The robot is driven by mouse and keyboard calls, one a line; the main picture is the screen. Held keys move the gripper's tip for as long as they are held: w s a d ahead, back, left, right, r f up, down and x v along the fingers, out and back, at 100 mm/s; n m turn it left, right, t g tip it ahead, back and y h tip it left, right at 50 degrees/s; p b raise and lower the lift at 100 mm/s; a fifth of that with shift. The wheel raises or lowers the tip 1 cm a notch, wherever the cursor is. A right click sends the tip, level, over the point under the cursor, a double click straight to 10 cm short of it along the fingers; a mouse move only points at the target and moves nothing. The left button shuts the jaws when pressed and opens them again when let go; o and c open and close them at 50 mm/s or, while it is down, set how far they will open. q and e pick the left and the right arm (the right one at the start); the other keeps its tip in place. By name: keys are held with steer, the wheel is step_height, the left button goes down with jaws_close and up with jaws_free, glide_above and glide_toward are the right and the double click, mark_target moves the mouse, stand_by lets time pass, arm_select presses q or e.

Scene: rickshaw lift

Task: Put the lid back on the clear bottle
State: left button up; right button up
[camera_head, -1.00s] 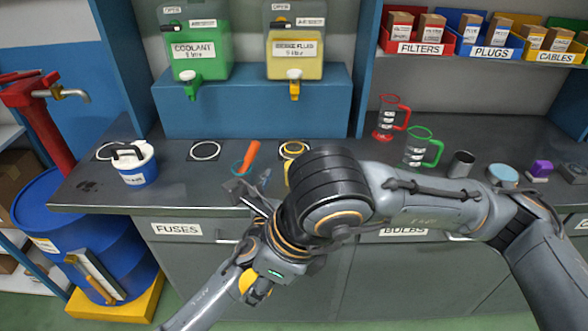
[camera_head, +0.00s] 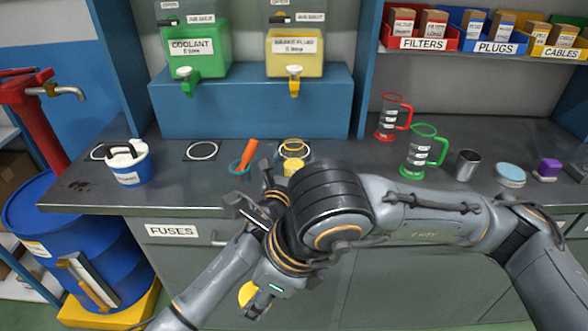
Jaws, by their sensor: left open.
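My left gripper (camera_head: 256,192) is open above the front part of the counter, its dark fingers spread. A small yellow object (camera_head: 293,166), partly hidden by my arm, stands by a yellow ring (camera_head: 293,148) on the counter. I cannot tell whether it is the clear bottle or its lid. My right arm crosses in front and bends down at the middle. My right gripper (camera_head: 258,302) is low in front of the cabinet, with a round yellow piece (camera_head: 247,293) beside its fingers. Whether it grips this piece is unclear.
The grey counter (camera_head: 340,155) holds a blue-white tub (camera_head: 128,165), a white ring (camera_head: 202,150), an orange-handled tool (camera_head: 246,155), red (camera_head: 388,118) and green (camera_head: 419,150) jugs, a metal cup (camera_head: 467,165) and a pale blue round tin (camera_head: 510,175). Coolant (camera_head: 193,47) and yellow fluid (camera_head: 294,52) dispensers stand behind.

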mark_target(288, 143)
arm_select(q)
steer(key=shift+s+r, duration=0.15)
arm_select(e)
steer(key=shift+s+r, duration=0.1)
steer(key=shift+s, duration=0.05)
arm_select(q)
steer(key=c, duration=1.5)
steer(key=shift+r, duration=0.1)
